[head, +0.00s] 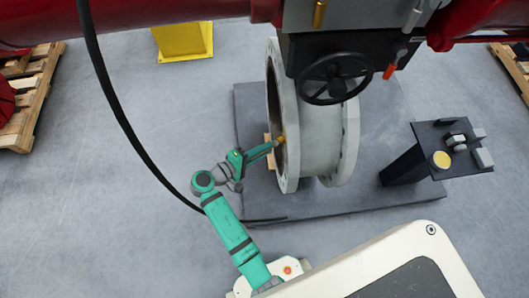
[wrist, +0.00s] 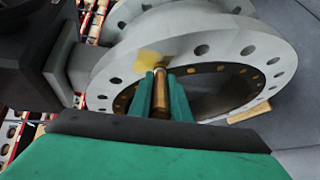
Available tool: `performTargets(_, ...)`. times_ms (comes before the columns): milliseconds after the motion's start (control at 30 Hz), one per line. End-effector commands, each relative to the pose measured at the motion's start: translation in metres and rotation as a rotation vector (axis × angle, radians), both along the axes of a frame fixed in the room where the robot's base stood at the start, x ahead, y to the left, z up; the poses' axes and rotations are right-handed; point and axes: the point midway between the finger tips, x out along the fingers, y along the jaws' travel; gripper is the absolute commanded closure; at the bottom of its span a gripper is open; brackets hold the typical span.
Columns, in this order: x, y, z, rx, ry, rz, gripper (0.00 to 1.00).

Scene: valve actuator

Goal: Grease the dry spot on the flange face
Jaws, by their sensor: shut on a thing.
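The grey flange (head: 285,172) faces left in the head view, and its bolt-holed ring (wrist: 225,45) fills the upper wrist view. My gripper (head: 274,146) is at the left side of the flange. In the wrist view its green fingers (wrist: 161,85) are shut on a brass-coloured cylindrical tool (wrist: 160,98). The tool's far end is at the flange face. A yellow patch (wrist: 135,65) shows there, beside the fingertips; I cannot tell whether it is grease on the face or part of the tool. I cannot make out a separate dry spot.
A black handwheel (head: 335,78) hangs in front of the valve. A dark side stand (head: 405,165) at right carries a round yellow-topped pot (head: 441,159) and grey blocks. A black hose (head: 112,100) curves left of my arm. Open floor (head: 90,190) lies at left.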

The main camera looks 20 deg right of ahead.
Motion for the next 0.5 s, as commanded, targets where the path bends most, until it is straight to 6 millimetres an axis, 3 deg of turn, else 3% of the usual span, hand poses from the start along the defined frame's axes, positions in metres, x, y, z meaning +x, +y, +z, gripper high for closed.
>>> performTargets(500, 0.032, -0.011, 0.0, -0.002, 0.0, -0.008, 1.0)
